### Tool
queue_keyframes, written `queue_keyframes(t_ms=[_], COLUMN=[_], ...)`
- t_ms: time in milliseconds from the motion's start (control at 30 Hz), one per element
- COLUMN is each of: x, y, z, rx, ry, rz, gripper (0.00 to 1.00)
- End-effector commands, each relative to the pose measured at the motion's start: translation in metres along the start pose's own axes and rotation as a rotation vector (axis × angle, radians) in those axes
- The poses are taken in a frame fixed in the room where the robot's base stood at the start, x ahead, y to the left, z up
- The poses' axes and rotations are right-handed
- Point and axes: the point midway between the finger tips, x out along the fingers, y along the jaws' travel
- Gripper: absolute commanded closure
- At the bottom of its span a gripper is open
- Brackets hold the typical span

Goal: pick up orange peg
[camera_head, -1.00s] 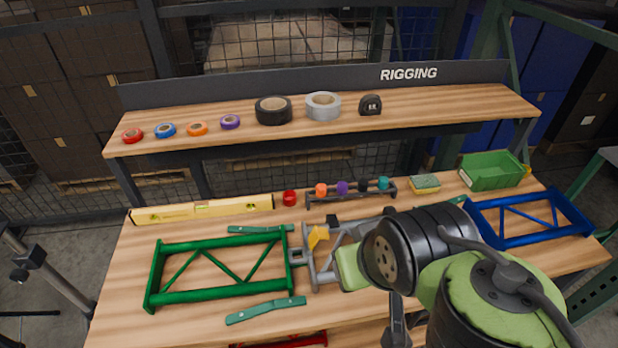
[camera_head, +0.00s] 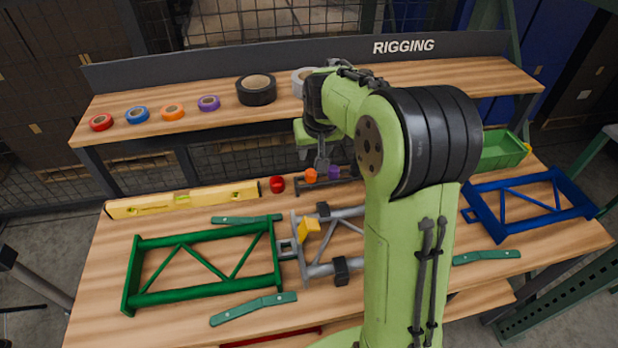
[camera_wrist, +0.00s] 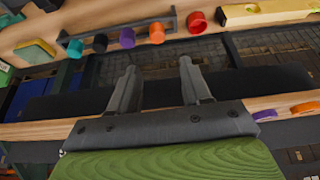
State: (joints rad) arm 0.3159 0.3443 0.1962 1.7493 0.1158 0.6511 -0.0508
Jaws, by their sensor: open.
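The orange peg (camera_head: 311,175) stands in a dark rack (camera_head: 300,191) on the bench, at the left end of a row of pegs. The purple peg (camera_head: 334,172) is beside it. The orange peg also shows in the wrist view (camera_wrist: 157,33), beyond my fingertips and roughly in line with the gap between them. My gripper (camera_wrist: 158,64) is open and empty, apart from the peg. In the head view my gripper (camera_head: 322,160) is near the rack, just above and right of the orange peg in the picture. My arm hides the right part of the rack there.
A red cup-like piece (camera_head: 277,184) stands left of the rack, with a yellow level (camera_head: 183,199) farther left. The shelf (camera_head: 225,125) above the bench holds tape rolls. Black (camera_wrist: 100,43) and teal (camera_wrist: 75,48) pegs fill the rack's other end. Green and grey frames lie in front.

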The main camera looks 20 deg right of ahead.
Motion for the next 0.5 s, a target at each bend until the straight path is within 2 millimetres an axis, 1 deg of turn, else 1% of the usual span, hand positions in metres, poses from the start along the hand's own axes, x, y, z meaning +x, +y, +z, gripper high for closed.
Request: queue_keyframes(t_ms=[33, 167, 500], x=[0.015, 0.032, 0.113], y=[0.004, 0.006, 0.006], z=[-0.004, -0.009, -0.007], rx=[0.012, 0.02, 0.018], ry=[-0.006, -0.007, -0.01], rz=[-0.003, -0.006, -0.006], gripper=[0.52, 0.52, 0.52])
